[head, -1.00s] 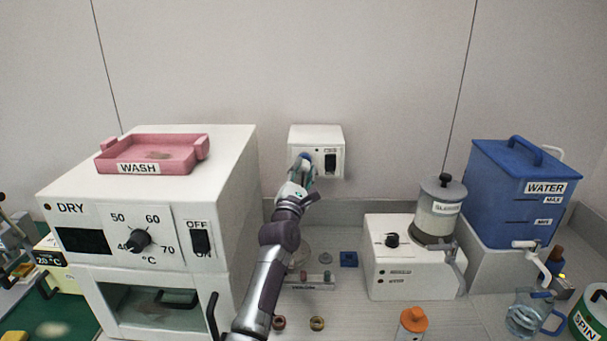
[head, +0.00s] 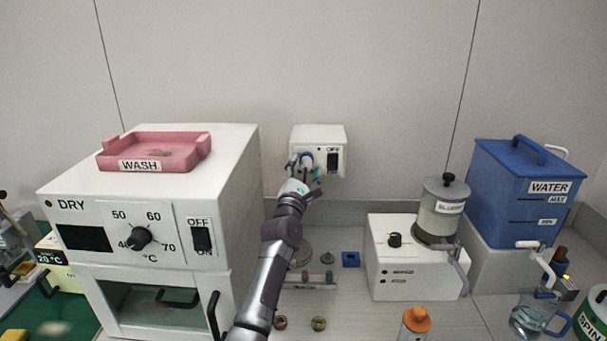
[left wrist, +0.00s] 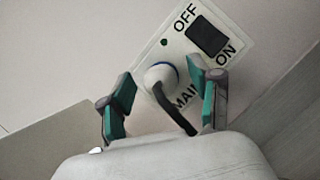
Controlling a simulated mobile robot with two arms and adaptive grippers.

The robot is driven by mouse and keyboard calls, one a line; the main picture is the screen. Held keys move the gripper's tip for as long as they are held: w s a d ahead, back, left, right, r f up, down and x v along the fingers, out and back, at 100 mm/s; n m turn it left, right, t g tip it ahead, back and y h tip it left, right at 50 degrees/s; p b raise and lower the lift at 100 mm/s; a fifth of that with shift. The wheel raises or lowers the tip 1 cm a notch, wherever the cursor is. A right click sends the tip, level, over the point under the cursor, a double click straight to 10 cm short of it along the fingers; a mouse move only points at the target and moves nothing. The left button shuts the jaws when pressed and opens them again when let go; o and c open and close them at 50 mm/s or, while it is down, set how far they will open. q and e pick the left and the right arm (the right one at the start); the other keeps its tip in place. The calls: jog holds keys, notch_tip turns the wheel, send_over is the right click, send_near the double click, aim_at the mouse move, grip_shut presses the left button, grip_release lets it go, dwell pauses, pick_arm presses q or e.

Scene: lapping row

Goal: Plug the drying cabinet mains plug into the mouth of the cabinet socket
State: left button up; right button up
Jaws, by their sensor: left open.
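The white mains plug (left wrist: 160,78) sits at the blue-rimmed mouth of the cabinet socket (left wrist: 173,66) on the wall box (head: 318,134), and appears seated in it. Its dark cable (left wrist: 176,110) hangs from the plug's back. My left gripper (head: 306,168) is in front of the box, also seen in the left wrist view (left wrist: 163,84). Its green-padded fingers are spread wide, one on each side of the plug, with gaps to it. The plug's front end is hidden inside the rim. My right gripper is not in view.
The box's black OFF/ON switch (left wrist: 206,36) is close to one finger. The drying cabinet (head: 236,190) with a pink WASH tray (head: 190,164) stands left. A slurry unit (head: 412,270) and blue water tank (head: 520,185) stand right. Small parts lie on the bench below.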

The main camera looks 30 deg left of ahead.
pick_arm(q)
jog(key=v, duration=1.2)
jog(key=shift+w, duration=0.1)
